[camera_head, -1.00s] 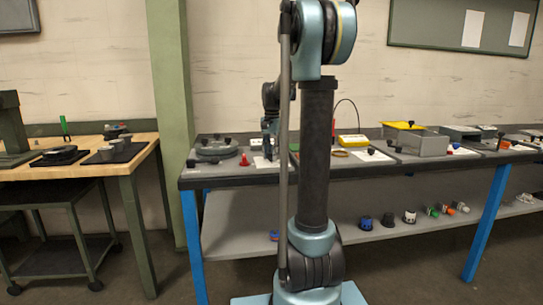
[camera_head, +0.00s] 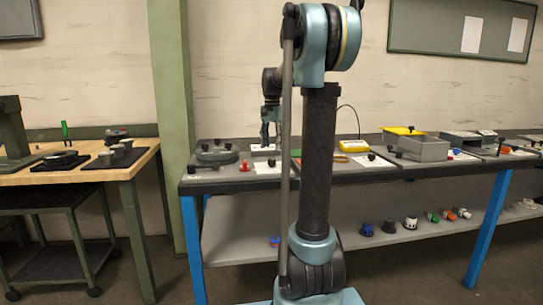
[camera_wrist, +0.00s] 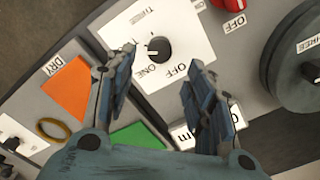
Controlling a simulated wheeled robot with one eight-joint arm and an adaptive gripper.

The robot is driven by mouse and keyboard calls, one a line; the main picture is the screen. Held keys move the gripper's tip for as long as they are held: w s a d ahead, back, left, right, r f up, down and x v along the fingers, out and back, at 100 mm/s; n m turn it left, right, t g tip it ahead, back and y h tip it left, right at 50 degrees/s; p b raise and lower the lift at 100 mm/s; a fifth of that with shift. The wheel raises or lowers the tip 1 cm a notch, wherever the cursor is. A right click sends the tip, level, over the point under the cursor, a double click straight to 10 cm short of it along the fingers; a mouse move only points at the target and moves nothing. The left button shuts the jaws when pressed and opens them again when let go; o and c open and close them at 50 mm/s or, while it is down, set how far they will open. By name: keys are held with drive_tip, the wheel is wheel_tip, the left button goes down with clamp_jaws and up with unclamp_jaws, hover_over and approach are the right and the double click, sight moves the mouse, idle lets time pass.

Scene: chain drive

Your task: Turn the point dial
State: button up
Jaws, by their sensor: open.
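A black round dial (camera_wrist: 158,48) sits on a white card marked OFF, ONE and a partly readable word, with small tick marks beside it. A pale mark shows on the dial's left side; its exact setting is hard to read. My gripper (camera_wrist: 160,68) is open in the wrist view, with its two fingers apart and the dial just beyond the gap between their tips. Nothing is between the fingers. In the head view my gripper (camera_head: 270,142) hangs above the left part of the grey bench (camera_head: 225,184); the dial cannot be made out there.
A red knob (camera_wrist: 242,12) between ON and OFF labels is at the top right. A round grey fixture (camera_wrist: 290,62) with a black knob is at right. An orange patch (camera_wrist: 68,90), green patch (camera_wrist: 137,137) and yellow ring (camera_wrist: 53,129) lie lower left. A grey bin (camera_head: 425,150) stands farther right.

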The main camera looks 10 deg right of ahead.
drive_tip(key=shift+r, duration=2.4)
drive_tip(key=s+f+n+t, duration=0.1)
drive_tip(key=s+f+n, duration=0.3)
drive_tip(key=s+f, duration=0.9)
drive_tip(key=s+f+n+t, duration=0.1)
drive_tip(key=s+f+n, duration=0.4)
drive_tip(key=s+f, duration=0.9)
drive_tip(key=s, duration=0.8)
drive_tip(key=shift+s+a+f, duration=0.15)
drive_tip(key=shift+s+f, duration=0.15)
drive_tip(key=shift+w+f, duration=0.2)
drive_tip(key=shift+w, duration=0.25)
